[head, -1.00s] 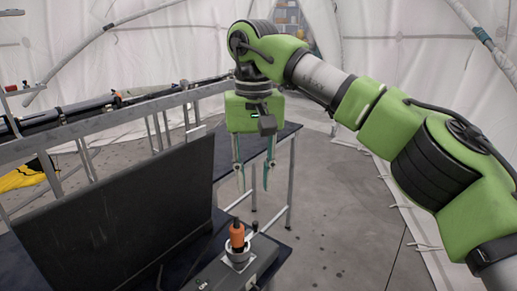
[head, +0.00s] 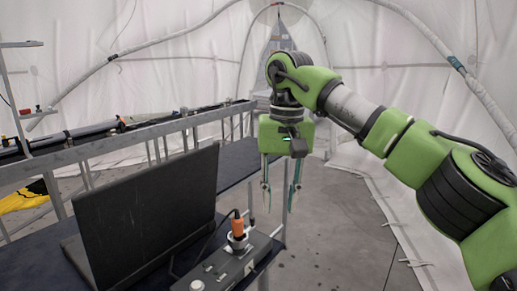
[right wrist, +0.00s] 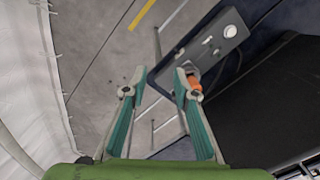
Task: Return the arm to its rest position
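My right arm (head: 440,160), green and grey, reaches in from the right in the head view. Its gripper (head: 281,205) points down, with its two teal fingers apart and nothing between them. It hangs beyond and above the control box, to the right of the orange connector. In the right wrist view the gripper (right wrist: 160,82) is also open and empty, with the floor and the control box below it. My left gripper does not show.
A black laptop-like screen (head: 150,210) stands on a dark table (head: 38,240). Beside it is a grey control box (head: 262,246) with an orange connector (head: 238,228) plugged in upright. A metal rail frame (head: 100,148) runs behind. Grey floor (head: 340,235) at the right is clear.

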